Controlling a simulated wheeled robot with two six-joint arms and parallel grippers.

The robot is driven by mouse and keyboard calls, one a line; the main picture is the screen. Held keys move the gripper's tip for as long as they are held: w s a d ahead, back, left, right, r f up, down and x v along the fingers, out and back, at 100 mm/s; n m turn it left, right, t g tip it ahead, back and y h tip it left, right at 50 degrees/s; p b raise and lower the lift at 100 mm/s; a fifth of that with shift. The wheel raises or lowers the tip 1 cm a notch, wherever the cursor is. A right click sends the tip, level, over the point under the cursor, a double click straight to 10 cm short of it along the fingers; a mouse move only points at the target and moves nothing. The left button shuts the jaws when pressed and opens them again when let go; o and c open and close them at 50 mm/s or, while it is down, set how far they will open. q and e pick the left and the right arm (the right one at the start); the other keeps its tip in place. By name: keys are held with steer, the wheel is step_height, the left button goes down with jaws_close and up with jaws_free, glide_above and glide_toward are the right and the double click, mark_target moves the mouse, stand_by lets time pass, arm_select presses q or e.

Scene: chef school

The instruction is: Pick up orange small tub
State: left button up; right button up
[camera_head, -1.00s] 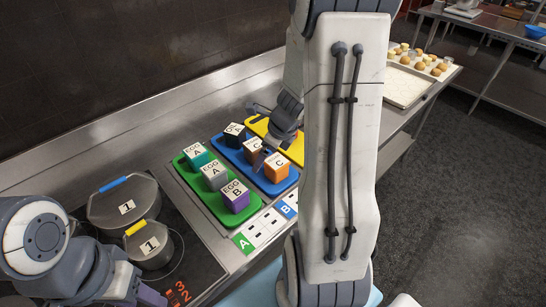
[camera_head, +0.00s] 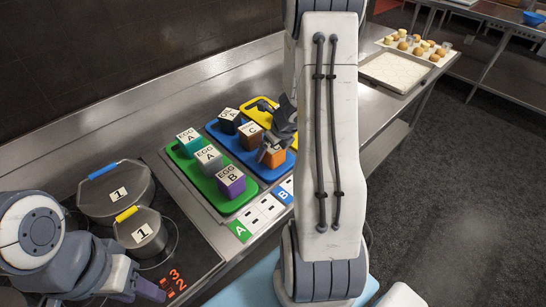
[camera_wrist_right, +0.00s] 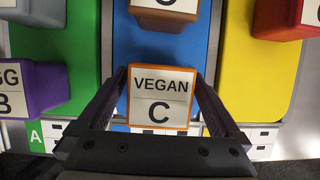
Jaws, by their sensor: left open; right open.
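The orange small tub (camera_head: 274,157) stands at the near end of the blue tray (camera_head: 270,174), partly hidden by my right gripper (camera_head: 266,143). In the right wrist view the orange tub (camera_wrist_right: 159,93), labelled VEGAN C, lies between the fingers of my open right gripper (camera_wrist_right: 160,78). One finger is on each side of it; I cannot tell whether either touches. My left gripper (camera_head: 146,288) is only partly visible at the lower left, far from the tub.
A brown tub (camera_head: 250,137) and a black tub (camera_head: 229,121) stand behind on the blue tray. The green tray (camera_head: 222,207) holds teal, grey and purple tubs. A yellow tray (camera_head: 246,104) lies behind. Two lidded pots (camera_head: 117,192) (camera_head: 140,232) stand on the stove.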

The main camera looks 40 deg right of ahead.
steer(key=shift+w+f, duration=0.1)
steer(key=shift+f, duration=0.15)
steer(key=c, duration=1.5)
steer(key=shift+r, duration=0.1)
steer(key=shift+r, duration=0.1)
